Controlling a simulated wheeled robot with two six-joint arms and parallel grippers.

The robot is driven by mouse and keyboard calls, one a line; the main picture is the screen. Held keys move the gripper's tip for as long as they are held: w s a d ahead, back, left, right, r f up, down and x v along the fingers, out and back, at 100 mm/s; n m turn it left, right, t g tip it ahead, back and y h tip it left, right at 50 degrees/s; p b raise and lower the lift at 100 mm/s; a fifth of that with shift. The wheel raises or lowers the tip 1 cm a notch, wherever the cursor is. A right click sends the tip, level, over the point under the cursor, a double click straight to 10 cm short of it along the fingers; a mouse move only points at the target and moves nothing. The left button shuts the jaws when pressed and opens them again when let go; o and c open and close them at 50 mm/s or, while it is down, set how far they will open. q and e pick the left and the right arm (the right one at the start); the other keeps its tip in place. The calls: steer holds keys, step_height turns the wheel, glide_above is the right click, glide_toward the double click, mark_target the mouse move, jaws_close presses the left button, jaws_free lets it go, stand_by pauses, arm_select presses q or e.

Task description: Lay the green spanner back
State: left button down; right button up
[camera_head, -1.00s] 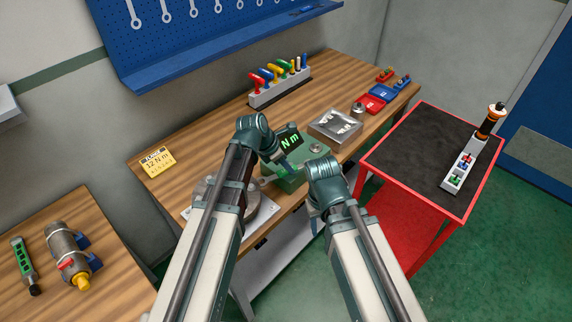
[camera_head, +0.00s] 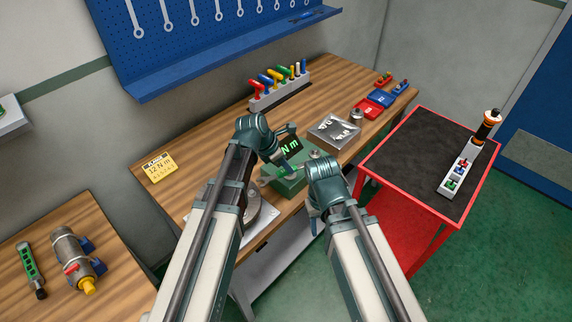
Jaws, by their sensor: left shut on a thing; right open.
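I cannot pick out a green spanner for certain. A green tool with a dark end (camera_head: 29,263) lies on the small left table. My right gripper (camera_head: 313,222) is open, low in front of the bench, its fingers partly hidden by its own wrist.
A rack of coloured handles (camera_head: 280,93) stands at the bench back. A metal tray (camera_head: 335,132) and red and blue boxes (camera_head: 372,106) lie right of the display. A red trolley (camera_head: 400,165) carries a grey holder (camera_head: 458,172).

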arm_select(q)
steer(key=shift+r, duration=0.55)
steer(key=shift+f, duration=0.1)
